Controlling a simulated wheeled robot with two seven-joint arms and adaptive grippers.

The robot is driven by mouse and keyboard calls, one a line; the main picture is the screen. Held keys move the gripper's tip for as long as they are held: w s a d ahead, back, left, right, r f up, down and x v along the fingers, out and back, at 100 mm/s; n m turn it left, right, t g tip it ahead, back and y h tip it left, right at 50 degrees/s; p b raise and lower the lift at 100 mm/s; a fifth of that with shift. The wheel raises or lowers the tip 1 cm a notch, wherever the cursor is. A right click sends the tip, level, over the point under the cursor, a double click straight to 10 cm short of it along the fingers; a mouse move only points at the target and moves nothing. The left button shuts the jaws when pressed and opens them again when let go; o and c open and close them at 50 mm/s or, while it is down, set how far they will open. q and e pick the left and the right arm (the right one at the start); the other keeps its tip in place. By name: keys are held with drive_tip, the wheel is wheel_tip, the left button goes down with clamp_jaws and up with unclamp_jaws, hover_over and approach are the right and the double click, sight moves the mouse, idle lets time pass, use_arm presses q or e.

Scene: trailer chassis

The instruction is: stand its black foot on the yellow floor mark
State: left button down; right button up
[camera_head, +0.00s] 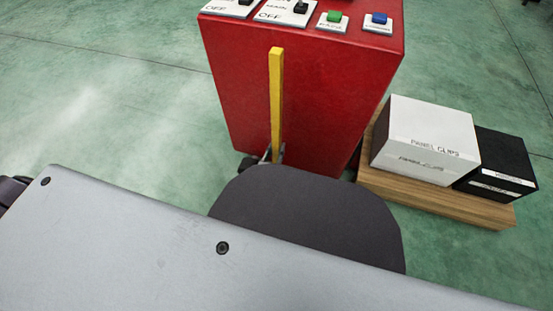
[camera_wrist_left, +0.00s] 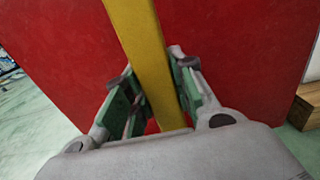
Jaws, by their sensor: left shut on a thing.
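A yellow bar (camera_head: 276,90) stands roughly upright in front of the red cabinet in the head view. Its lower part is hidden behind a dark rounded shape. My left gripper (camera_head: 268,157) is at the bar's lower visible part, largely hidden. In the left wrist view, the green-padded fingers of the left gripper (camera_wrist_left: 155,98) are shut on the yellow bar (camera_wrist_left: 140,40), one on each side. The bar looks tilted in that view. No black foot and no yellow floor mark show in either view. My right gripper is not in view.
The red cabinet (camera_head: 310,95) stands close behind the bar, with switches and a green and a blue button on top. At right, a white box (camera_head: 425,140) and a black box (camera_head: 500,165) sit on a wooden board (camera_head: 440,203). The green floor (camera_head: 100,100) at left is clear.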

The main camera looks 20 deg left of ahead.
sight(275, 160)
use_arm(q)
drive_tip(key=shift+f, duration=0.55)
drive_tip(key=shift+f+b, duration=0.95)
drive_tip(key=shift+f, duration=0.25)
drive_tip(key=shift+f+b, duration=0.3)
drive_tip(key=shift+f, duration=0.3)
drive_tip(key=c, duration=1.2)
unclamp_jaws()
drive_tip(key=shift+f, duration=0.2)
drive_tip(key=shift+r, duration=0.15)
